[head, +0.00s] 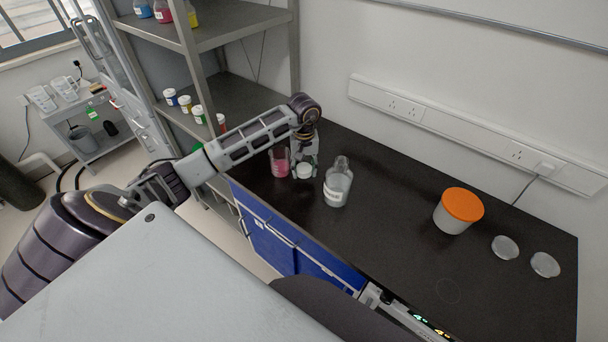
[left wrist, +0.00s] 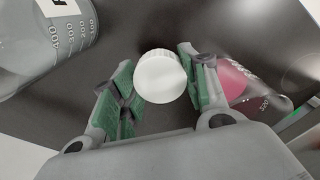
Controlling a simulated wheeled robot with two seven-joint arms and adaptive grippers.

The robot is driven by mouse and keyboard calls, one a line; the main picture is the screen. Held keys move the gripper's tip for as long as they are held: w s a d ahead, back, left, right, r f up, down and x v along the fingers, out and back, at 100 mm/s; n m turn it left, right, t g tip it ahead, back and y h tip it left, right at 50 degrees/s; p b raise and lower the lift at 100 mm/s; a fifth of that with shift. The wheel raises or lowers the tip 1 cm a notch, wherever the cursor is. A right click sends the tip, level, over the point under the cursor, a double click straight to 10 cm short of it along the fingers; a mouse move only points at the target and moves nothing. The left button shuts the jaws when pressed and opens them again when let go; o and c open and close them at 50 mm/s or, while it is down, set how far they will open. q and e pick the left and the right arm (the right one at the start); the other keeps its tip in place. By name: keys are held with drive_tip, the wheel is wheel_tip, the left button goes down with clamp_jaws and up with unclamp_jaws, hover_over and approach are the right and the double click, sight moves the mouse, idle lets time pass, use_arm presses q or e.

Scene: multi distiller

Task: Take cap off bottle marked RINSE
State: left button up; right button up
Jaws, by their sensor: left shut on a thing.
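A clear bottle (head: 337,186) with a white label stands upright on the dark bench, its neck bare. The label is too small to read in the head view. The bottle's graduated side shows at the upper left of the left wrist view (left wrist: 50,45). My left gripper (head: 305,164) is just left of the bottle, shut on a round white cap (head: 304,171). In the left wrist view the cap (left wrist: 160,77) sits between the green-padded fingers, apart from the bottle. My right gripper is not in view.
A beaker of pink liquid (head: 279,162) stands close left of the left gripper. An orange-lidded tub (head: 459,210) and two clear round dishes (head: 505,248) (head: 545,265) are to the right. Shelves (head: 225,95) with small jars stand behind on the left. The bench middle is clear.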

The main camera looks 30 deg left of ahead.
sight(304, 180)
use_arm(q)
drive_tip(key=shift+f, duration=0.25)
drive_tip(key=shift+f+p, duration=0.3)
drive_tip(key=shift+f, duration=1.3)
drive_tip(key=shift+f, duration=0.2)
drive_tip(key=o, duration=1.1)
drive_tip(key=shift+r, duration=0.1)
